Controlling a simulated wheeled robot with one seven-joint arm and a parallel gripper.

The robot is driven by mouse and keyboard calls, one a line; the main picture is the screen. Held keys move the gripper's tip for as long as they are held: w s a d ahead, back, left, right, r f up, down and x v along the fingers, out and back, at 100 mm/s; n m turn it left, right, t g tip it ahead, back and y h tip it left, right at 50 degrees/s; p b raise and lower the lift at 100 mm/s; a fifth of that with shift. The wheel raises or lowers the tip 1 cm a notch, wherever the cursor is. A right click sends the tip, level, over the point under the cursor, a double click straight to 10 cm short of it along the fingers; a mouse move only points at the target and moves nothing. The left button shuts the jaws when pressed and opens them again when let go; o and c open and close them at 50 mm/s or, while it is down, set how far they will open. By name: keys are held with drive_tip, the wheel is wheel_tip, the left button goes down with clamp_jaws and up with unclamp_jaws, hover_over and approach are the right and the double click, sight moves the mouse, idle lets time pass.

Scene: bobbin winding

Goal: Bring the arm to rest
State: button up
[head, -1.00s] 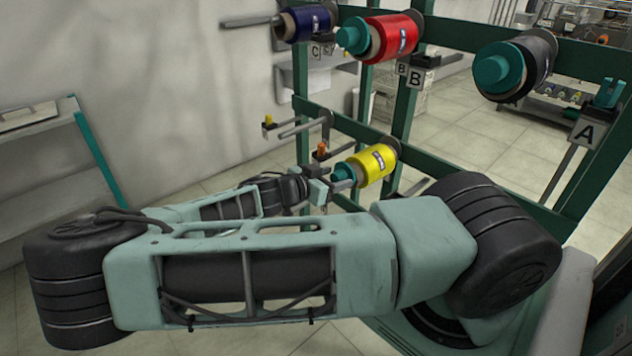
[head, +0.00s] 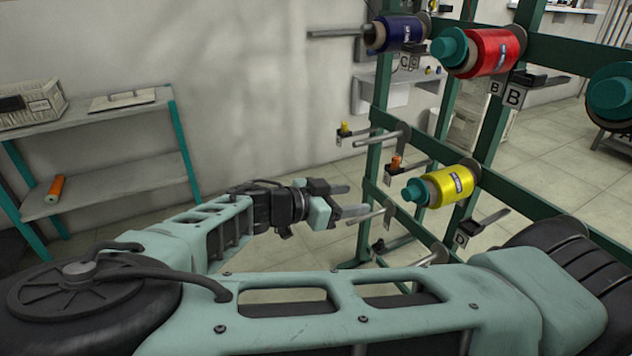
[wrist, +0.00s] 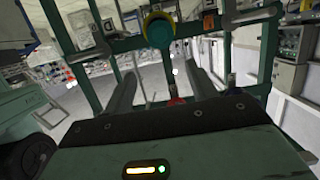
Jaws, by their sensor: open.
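My gripper (head: 343,200) is open and empty in the head view, in front of the lower left part of the green rack, left of and apart from the yellow bobbin. In the wrist view its two fingers (wrist: 163,88) stand apart with nothing held between them. My arm is bent, with its forearm reaching forward from the lower left. The yellow bobbin (head: 452,186) sits on the rack with a teal cap on its near end. It also shows ahead of the fingers in the wrist view (wrist: 148,17).
The green rack (head: 520,207) holds a blue bobbin (head: 395,33), a red bobbin (head: 490,51) and a teal-capped one (head: 610,95) at the right edge. Bare pegs (head: 370,139) stick out near my gripper. A shelf (head: 110,186) with an orange roll (head: 56,188) stands at left.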

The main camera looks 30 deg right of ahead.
drive_tip(key=s+a+f+n+g+y+p, duration=0.1)
drive_tip(key=s+a+f+n+g+y, duration=0.1)
drive_tip(key=s+a+f+n+y, duration=0.25)
drive_tip(key=s+a+f+n+g+y, duration=0.25)
drive_tip(key=s+n+y, duration=0.2)
drive_tip(key=s, duration=0.25)
drive_tip(key=s+a+r+n+t+y, duration=0.2)
drive_tip(key=s+a+r+n+y, duration=0.1)
drive_tip(key=a+r+n, duration=0.3)
drive_tip(key=s+a+r+n+t+y+p, duration=0.1)
drive_tip(key=s+a+r+n+t+y, duration=0.2)
drive_tip(key=r+n, duration=0.7)
drive_tip(key=shift+s+a+n+y, duration=0.5)
drive_tip(key=shift+s+a, duration=0.5)
drive_tip(key=shift+a, duration=0.65)
